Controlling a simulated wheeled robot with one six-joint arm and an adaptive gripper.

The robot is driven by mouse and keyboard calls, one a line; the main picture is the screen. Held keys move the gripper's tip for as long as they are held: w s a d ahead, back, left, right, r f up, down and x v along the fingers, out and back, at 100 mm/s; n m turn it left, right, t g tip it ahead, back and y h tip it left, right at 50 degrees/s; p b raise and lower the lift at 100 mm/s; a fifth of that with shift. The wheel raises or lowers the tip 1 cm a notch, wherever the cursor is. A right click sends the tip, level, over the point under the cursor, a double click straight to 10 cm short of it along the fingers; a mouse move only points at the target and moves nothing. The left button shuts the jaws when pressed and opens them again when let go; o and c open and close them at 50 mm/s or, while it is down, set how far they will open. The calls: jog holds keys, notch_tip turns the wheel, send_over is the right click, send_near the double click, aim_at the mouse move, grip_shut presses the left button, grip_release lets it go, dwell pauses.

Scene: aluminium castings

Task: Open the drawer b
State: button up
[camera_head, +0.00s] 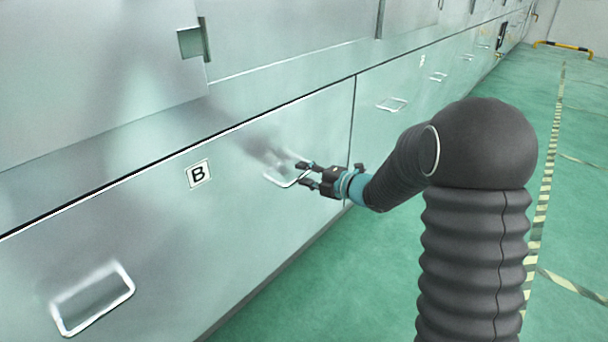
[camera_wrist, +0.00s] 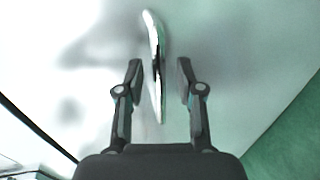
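Drawer B is a wide pale metal front (camera_head: 240,225) with a black-on-white "B" label (camera_head: 199,173). It has two metal loop handles, the left handle (camera_head: 92,298) and the right handle (camera_head: 283,183). My gripper (camera_head: 303,174) is at the right handle, its fingers pointing at the drawer front. In the wrist view my gripper (camera_wrist: 160,75) is open, with one finger on each side of the shiny handle bar (camera_wrist: 156,70). Gaps show between the bar and both fingers. The drawer front looks flush with the one beside it.
A vertical seam (camera_head: 351,120) separates drawer B from the drawer front on its right, which has its own handle (camera_head: 392,104). Cabinet doors (camera_head: 100,70) stand above. Green floor (camera_head: 370,270) lies open to the right, with striped marking lines (camera_head: 545,180).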

jog(key=shift+w+a, duration=0.2)
grip_shut()
jog(key=shift+s+f, duration=0.1)
